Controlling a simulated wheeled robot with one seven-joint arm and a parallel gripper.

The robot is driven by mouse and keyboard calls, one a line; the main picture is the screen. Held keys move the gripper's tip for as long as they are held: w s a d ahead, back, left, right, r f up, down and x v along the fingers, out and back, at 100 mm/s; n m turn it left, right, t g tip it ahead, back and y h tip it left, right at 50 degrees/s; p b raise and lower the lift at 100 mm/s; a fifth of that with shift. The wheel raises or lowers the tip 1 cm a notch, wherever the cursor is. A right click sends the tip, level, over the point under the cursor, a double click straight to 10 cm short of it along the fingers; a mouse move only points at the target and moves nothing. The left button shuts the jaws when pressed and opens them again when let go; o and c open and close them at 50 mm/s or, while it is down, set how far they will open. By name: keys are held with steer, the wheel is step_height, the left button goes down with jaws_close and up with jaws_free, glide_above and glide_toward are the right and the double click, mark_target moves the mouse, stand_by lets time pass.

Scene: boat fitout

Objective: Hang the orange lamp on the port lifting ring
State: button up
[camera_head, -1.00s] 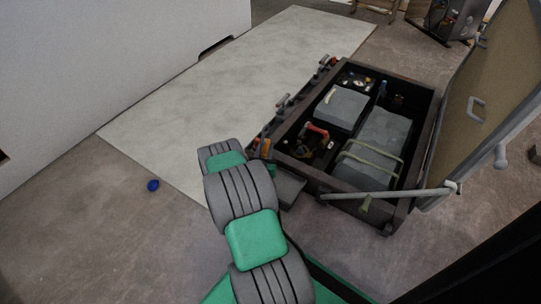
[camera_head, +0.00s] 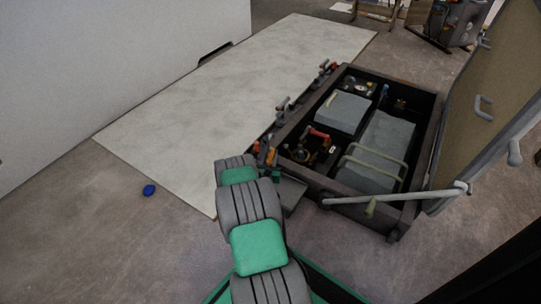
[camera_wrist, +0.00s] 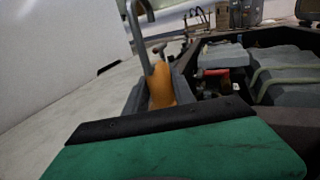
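The orange lamp (camera_wrist: 161,86) stands upright in the middle of the wrist view, just past the black edge of my green gripper (camera_wrist: 165,125). A grey curved bar (camera_wrist: 146,32), hook-like at the top, rises above the lamp and appears joined to it. The lamp's lower end is hidden. In the head view, the lamp (camera_head: 263,152) is a small orange patch by the near left corner of the dark open box (camera_head: 342,192). My gripper is beside it, mostly hidden by my arm. The fingertips and any grip are hidden. I cannot clearly make out the port lifting ring.
Small grey fittings (camera_head: 282,106) line the box's left edge. Grey blocks (camera_head: 343,112) and a red-handled part (camera_head: 318,133) lie inside. A raised lid (camera_head: 475,125) and its strut (camera_head: 400,195) bound the right. A pale floor sheet (camera_head: 215,105) is clear. A blue object (camera_head: 149,190) lies left.

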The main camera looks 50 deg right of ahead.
steer(key=o, duration=0.4)
steer(key=shift+r, duration=0.25)
steer(key=p+v, duration=0.3)
steer(key=v, duration=0.4)
steer(key=w+r+m+g+y, duration=0.1)
steer(key=w+r+m+g, duration=0.3)
steer(key=r+m, duration=0.5)
steer(key=s+a+r+m+y, duration=0.1)
steer(key=a+r+m+y, duration=0.3)
steer(key=a, duration=0.6)
steer(key=a+r+m+g+y, duration=0.1)
steer(key=a+r+m+y, duration=0.3)
steer(key=a, duration=0.6)
steer(key=s+a+r+m+y, duration=0.1)
steer(key=a+r+m+y, duration=0.3)
steer(key=a, duration=0.6)
steer(key=s+a+r+m+y, duration=0.1)
steer(key=s+a+r, duration=0.1)
steer(key=a, duration=0.3)
steer(key=s+a+r+g+y, duration=0.1)
steer(key=s+a+r, duration=0.1)
steer(key=s+a, duration=0.2)
steer(key=s+a+r+m, duration=0.1)
steer(key=s+a+r, duration=0.1)
steer(key=s+a, duration=0.3)
steer(key=shift+a+m+y, duration=0.3)
steer(key=shift+y, duration=0.1)
